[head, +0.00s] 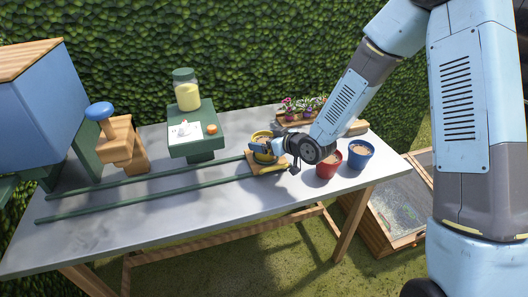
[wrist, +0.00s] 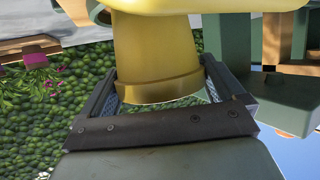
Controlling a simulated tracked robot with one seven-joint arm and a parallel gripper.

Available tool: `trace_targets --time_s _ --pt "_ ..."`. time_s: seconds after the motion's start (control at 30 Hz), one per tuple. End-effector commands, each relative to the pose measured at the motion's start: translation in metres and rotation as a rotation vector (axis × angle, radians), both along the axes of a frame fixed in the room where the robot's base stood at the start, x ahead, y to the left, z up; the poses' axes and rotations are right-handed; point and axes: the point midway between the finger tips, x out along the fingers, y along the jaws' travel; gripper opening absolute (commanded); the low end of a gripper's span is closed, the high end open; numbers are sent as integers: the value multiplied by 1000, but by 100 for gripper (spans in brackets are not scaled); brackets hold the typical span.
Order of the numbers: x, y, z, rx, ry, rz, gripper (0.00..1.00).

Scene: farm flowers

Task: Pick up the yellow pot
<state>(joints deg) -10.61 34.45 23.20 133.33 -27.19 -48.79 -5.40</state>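My gripper (head: 268,150) reaches in from the right at pot height. In the wrist view the two fingers of my gripper (wrist: 162,88) stand on either side of the pot, close to its rim. I cannot tell whether the pads press on it. A wooden carriage with a yellow edge (head: 272,170) is below the pot.
A red pot (head: 328,167) and a blue pot (head: 361,157) stand right of my gripper. A flower tray (head: 297,114) is behind it. Green rails (head: 150,201) run left along the grey table (head: 110,225). A green stand (head: 196,147) bears a jar (head: 187,95).

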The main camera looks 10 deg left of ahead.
Motion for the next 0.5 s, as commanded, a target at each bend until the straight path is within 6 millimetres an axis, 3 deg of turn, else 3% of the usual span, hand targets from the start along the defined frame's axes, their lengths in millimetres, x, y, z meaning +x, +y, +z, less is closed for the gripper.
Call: trace_targets --time_s 0.07,0.5 --pt "1 -1 0 0 0 -1 77" --pt "1 -1 0 0 0 -2 35"
